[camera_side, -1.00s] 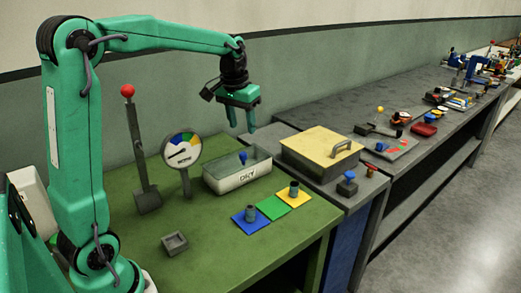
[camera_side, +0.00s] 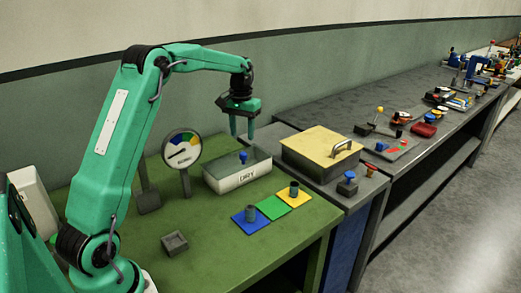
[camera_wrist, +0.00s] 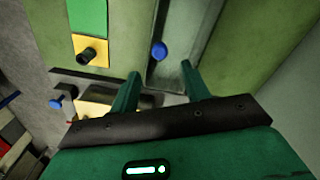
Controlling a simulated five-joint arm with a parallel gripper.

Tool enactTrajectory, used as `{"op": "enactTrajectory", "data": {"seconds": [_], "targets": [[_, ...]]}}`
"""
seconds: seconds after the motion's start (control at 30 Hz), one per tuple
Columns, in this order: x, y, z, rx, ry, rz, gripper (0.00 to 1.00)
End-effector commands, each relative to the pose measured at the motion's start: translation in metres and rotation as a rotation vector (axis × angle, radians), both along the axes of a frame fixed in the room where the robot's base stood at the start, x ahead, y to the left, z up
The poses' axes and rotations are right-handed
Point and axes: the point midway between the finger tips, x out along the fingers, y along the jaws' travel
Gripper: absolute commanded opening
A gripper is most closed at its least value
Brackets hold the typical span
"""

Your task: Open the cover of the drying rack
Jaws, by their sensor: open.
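The drying rack (camera_side: 238,182) is a low whitish box marked DRY at the back of the green bench. A blue knob (camera_side: 243,157) stands at its top, which looks grey and flat in the wrist view (camera_wrist: 178,22); I cannot tell the cover's edges from the box. My gripper (camera_side: 242,137) is open and empty, pointing down above the rack, with its tips a little above the knob. In the wrist view the knob (camera_wrist: 158,51) appears just beyond the gap between my fingertips (camera_wrist: 160,70), apart from both.
A grey box with a yellow lid and handle (camera_side: 318,142) stands right of the rack. In front are blue, green and yellow squares (camera_side: 272,208) with small dark cylinders. A round dial (camera_side: 182,148) stands left.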

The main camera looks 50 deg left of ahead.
Motion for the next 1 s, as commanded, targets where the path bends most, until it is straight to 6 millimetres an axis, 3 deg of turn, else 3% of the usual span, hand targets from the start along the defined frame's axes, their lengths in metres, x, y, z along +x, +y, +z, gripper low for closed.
{"op": "enactTrajectory", "data": {"seconds": [0.27, 0.7, 1.0], "targets": [[0.0, -0.001, -0.017, -0.001, 0.002, -0.001, 0.47], [0.0, -0.001, -0.067, 0.0, 0.001, -0.001, 0.47], [0.0, -0.001, -0.077, 0.0, 0.0, -0.001, 0.47]]}}
